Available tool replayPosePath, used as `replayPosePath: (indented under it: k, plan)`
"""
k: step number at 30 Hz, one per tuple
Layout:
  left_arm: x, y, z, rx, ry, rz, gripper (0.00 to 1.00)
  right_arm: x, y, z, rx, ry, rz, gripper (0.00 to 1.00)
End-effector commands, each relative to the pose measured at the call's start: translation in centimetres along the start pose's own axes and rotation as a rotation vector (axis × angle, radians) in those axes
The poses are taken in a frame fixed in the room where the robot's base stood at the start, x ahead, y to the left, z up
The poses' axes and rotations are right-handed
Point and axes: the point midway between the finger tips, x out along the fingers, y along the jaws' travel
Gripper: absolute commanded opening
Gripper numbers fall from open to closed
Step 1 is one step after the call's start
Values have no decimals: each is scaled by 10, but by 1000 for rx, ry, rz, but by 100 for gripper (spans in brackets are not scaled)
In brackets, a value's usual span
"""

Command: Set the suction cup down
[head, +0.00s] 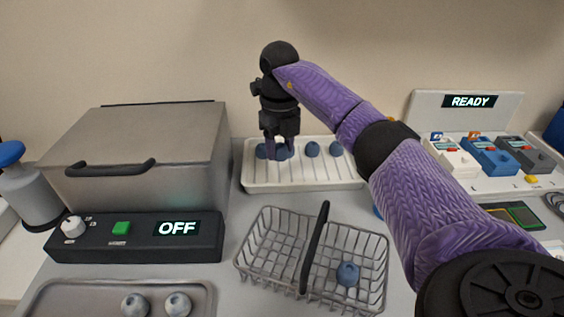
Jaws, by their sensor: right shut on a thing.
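My right gripper (280,152) reaches down over the white tray (318,183) at the back. It is shut on a blue suction cup (283,152), which shows partly between and behind the fingers. I cannot tell whether this cup touches the tray. More blue suction cups sit in the tray, one just left of the fingers (261,151) and two to the right (312,149) (336,148). Another suction cup (347,273) lies in the wire basket (262,262). My left gripper is not in view.
A grey lidded bath (140,150) with an OFF panel (176,228) stands at left. A metal tray (70,296) with two pale cups is in front. A bottle (30,190) stands far left. A READY test station (468,101) is at right, beyond my right arm.

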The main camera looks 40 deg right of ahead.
Motion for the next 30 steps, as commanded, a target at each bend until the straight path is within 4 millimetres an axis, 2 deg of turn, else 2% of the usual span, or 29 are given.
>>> replayPosePath:
  k: [1, 9, 18, 19, 21, 24, 30]
  plan:
    - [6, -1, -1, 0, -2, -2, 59, 12, 0, 0, 0, 3, -1, 0]
    - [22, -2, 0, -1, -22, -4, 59, 54, 0, 0, -1, 2, -1, 0]
    - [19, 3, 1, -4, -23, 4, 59, 53, 0, 0, -1, -2, -1, 0]
    - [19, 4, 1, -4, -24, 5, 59, 53, 0, 0, -1, -2, -1, 52]
    - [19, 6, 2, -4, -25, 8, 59, 53, 0, 0, -1, -2, -1, 66]
    - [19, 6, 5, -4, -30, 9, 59, 53, 0, 0, -1, -2, -1, 83]
    - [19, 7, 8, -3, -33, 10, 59, 53, 0, 0, -1, -2, -1, 83]
